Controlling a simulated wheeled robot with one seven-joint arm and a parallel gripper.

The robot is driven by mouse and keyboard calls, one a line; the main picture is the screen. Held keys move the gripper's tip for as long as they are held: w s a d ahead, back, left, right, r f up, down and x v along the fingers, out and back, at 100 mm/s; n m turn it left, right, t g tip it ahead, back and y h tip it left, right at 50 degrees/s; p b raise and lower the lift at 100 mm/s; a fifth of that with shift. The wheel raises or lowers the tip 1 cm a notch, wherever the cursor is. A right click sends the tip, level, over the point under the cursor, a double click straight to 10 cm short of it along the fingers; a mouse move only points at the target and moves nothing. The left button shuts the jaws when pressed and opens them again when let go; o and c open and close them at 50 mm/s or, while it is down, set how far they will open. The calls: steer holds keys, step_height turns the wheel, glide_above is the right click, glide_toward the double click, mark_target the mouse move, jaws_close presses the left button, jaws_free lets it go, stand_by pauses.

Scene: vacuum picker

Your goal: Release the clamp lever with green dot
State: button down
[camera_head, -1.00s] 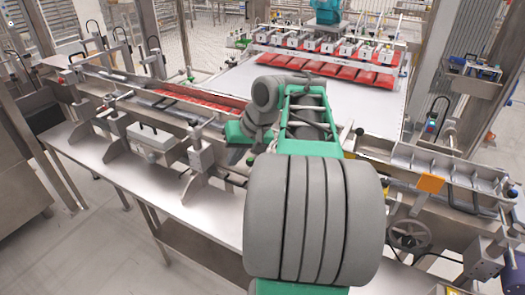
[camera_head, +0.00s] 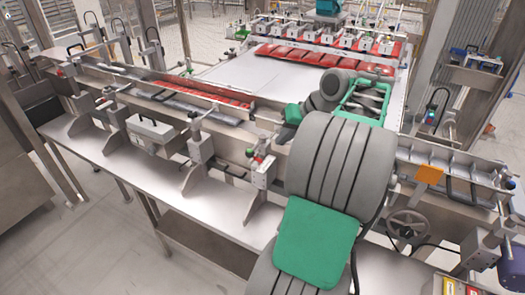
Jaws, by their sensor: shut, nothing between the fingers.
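A clamp (camera_head: 258,158) with small green and red marks stands on the near side of the conveyor rail, just left of my arm. Its lever is too small to make out clearly, and I cannot tell whether it is clamped or released. My gripper (camera_head: 281,136) is small and partly hidden at the end of my grey and green arm, to the upper right of that clamp. It looks shut and empty, apart from the clamp in the picture.
The steel conveyor rail (camera_head: 110,80) crosses the view, with a row of red packs (camera_head: 205,94) in its channel. Several brackets stand along its near side. A picker head holds red packs (camera_head: 325,60) over a white belt (camera_head: 235,78). A handwheel (camera_head: 407,223) stands at right.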

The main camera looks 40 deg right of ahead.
mark_target(256, 147)
steer(key=w+a+f, duration=0.3)
steer(key=w+f, duration=0.1)
steer(key=w, duration=0.1)
steer(key=shift+a+f, duration=0.35)
steer(key=shift+a, duration=0.05)
